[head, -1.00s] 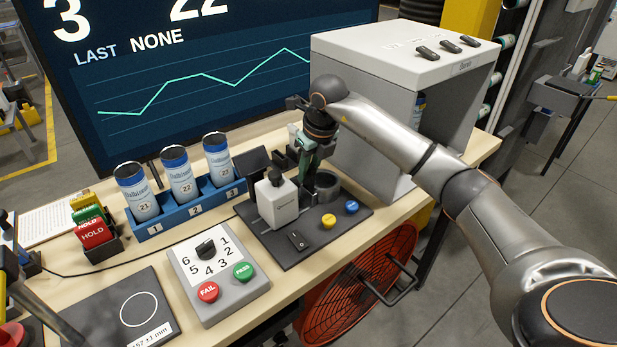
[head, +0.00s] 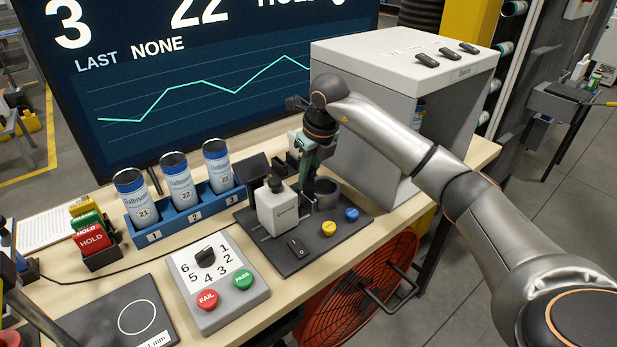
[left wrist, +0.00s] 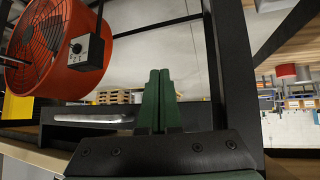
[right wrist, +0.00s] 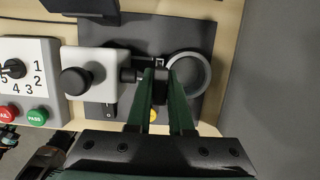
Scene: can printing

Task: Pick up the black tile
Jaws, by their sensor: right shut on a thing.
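My right gripper (head: 309,168) is over the black base plate of the small grey fixture, pointing down. It is shut on a small dark piece, which I take to be the black tile (right wrist: 160,86); the fingers hide most of it. In the right wrist view the fingers (right wrist: 168,88) stand a little apart with this piece between them, beside a grey ring (right wrist: 188,74). I cannot tell whether the tile touches the plate. My left gripper (left wrist: 158,88) is empty, its green fingers together, away from the fixture.
The white block fixture (head: 278,208) stands left of my right gripper. Yellow (head: 328,229) and blue (head: 351,214) buttons are at the plate's front right. A blue rack (head: 196,208) holds several cans. A grey booth (head: 345,125) stands close behind the arm.

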